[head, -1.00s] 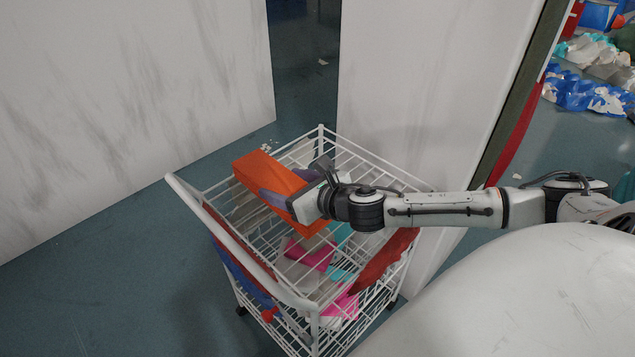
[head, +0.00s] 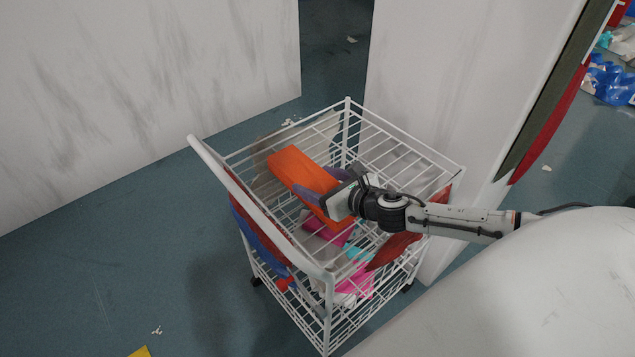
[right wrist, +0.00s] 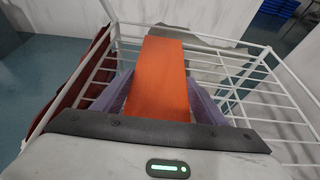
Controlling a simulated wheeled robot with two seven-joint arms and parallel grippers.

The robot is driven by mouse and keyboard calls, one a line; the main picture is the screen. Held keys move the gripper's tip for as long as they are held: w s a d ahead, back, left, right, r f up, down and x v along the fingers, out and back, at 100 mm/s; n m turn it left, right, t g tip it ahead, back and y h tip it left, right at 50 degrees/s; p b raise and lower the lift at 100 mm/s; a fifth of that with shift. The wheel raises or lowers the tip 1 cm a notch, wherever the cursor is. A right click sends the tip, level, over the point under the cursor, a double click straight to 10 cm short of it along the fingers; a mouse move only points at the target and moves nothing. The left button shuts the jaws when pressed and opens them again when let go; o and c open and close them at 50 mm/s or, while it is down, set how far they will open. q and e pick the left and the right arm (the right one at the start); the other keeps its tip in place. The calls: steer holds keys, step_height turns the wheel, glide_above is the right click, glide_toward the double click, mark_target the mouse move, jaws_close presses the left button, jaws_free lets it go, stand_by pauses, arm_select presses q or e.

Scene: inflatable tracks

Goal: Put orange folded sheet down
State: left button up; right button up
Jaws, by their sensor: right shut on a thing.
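The orange folded sheet (head: 296,167) is a flat, block-like bundle at the top of a white wire cart (head: 410,147). My right gripper (head: 324,187) is shut on it, with one purple finger on each side. In the right wrist view the orange folded sheet (right wrist: 160,82) points away from me between the fingers of the right gripper (right wrist: 158,95). It is over the cart's top rack; I cannot tell whether it touches the wires. My left gripper is not in view.
Red cloth (head: 395,250), pink cloth (head: 357,282) and a blue item (head: 262,245) are in or on the cart. White wall panels (head: 150,80) stand behind it, with a gap between them.

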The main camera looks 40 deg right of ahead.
steer(key=shift+w, duration=0.1)
steer(key=o, duration=1.5)
steer(key=shift+r, duration=0.15)
steer(key=shift+s, duration=0.5)
steer(key=v, duration=1.1)
steer(key=shift+r, duration=0.15)
